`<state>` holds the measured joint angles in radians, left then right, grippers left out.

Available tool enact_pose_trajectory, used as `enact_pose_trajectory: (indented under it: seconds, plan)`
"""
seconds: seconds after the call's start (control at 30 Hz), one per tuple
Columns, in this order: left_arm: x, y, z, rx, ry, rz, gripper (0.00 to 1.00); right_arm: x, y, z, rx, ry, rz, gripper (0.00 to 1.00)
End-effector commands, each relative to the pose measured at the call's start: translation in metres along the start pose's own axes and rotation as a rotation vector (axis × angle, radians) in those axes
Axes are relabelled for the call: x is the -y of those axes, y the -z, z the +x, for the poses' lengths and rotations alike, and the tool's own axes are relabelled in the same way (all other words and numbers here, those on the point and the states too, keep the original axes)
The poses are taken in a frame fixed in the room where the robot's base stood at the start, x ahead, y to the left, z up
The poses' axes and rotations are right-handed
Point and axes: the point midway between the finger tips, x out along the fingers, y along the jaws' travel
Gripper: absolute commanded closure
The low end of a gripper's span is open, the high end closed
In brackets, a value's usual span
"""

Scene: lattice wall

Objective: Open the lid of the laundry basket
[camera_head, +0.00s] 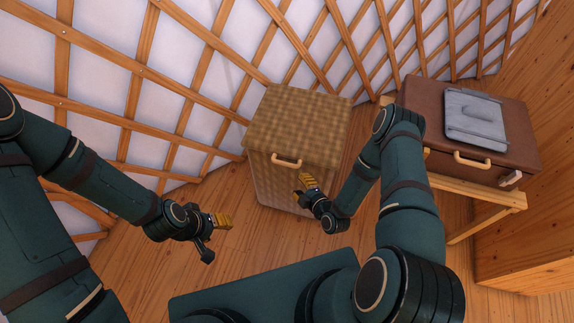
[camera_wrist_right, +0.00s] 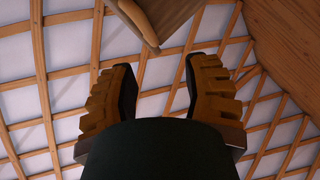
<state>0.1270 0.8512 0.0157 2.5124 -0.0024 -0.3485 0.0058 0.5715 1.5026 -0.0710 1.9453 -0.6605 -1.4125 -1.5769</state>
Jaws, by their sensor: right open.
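The laundry basket (camera_head: 296,118) is a tall woven tan box standing on the floor against the lattice wall, with its lid closed. A light wooden handle (camera_head: 286,161) sits on the front edge of the lid. My right gripper (camera_head: 305,178) is in front of the basket, just below and to the right of the handle; in the head view it covers part of the front face. In the right wrist view its two fingers (camera_wrist_right: 160,90) are apart with nothing between them. My left gripper (camera_head: 226,221) is left of the basket, over the floor; its finger opening is unclear.
A brown suitcase (camera_head: 420,103) with a grey folded item (camera_head: 475,118) on top rests on a wooden stand (camera_head: 493,198) at the right. A wooden panel (camera_head: 530,210) stands at the far right. The wooden floor (camera_head: 150,270) left of the basket is clear.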

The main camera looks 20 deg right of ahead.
Motion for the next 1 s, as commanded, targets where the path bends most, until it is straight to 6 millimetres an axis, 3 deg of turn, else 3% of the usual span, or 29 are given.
enact_pose_trajectory:
  seconds: [0.2, 0.43, 1.0]
  plan:
    - [0.001, 0.000, 0.001, 0.000, 0.000, 0.000, 0.47, 0.015, -0.014, -0.013, -0.019, -0.199, -0.287, 0.52]
    - [0.001, 0.000, 0.003, 0.000, 0.000, 0.000, 0.47, 0.014, -0.015, -0.007, -0.017, -0.250, -0.359, 0.52]
    - [0.009, 0.002, 0.023, -0.010, 0.001, 0.002, 0.47, -0.009, -0.010, 0.092, -0.016, -0.247, -0.355, 0.52]
